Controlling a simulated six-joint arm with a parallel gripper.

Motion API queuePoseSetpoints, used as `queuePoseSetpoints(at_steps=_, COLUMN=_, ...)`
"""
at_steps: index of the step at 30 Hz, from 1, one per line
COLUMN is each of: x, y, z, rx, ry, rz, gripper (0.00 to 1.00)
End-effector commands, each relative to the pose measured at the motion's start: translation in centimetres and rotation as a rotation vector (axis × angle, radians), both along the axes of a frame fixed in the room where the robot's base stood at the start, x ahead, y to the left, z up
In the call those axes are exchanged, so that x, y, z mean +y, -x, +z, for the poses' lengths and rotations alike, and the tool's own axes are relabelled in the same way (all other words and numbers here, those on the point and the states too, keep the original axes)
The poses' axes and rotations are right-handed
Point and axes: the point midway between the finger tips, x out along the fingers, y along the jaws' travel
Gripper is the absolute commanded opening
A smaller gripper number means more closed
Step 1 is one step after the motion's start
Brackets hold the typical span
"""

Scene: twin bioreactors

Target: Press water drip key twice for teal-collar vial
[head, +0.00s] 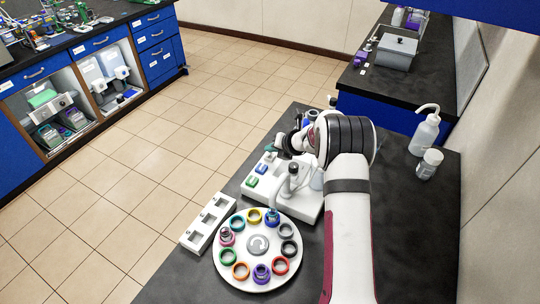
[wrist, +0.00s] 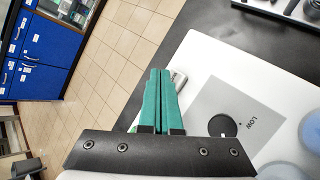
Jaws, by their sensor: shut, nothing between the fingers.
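My gripper (wrist: 160,75) has teal fingers pressed together with nothing between them. In the wrist view the tips are beside a small pale cylindrical part (wrist: 178,78) at the edge of a white housing (wrist: 215,55). In the head view the white dispenser station (head: 300,205) carries a green key (head: 251,182) and a blue key (head: 262,168). My arm hides part of the station. The round white carousel (head: 215,252) holds several coloured collars, including a teal one (head: 238,223). A blue collar (head: 272,215) sits nearest the station's spout (head: 292,170). I cannot read the key labels.
A white rack (head: 208,222) with slots stands left of the carousel. A wash bottle (head: 425,130) and a capped jar (head: 429,164) stand at the right. The wrist view shows a grey panel marked LOW (wrist: 240,115). The dark bench is clear at the right front.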

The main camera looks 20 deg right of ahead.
Motion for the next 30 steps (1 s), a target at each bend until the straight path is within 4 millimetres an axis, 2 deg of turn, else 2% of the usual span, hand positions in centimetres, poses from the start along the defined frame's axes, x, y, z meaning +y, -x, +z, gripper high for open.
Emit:
queuePoseSetpoints(at_steps=20, x=-0.01, y=0.0, z=-0.01, rx=0.0, ry=0.0, rz=0.0, gripper=0.0)
queuePoseSetpoints(at_steps=30, x=0.0, y=0.0, z=-0.86, rx=0.0, ry=0.0, rz=0.0, gripper=0.0)
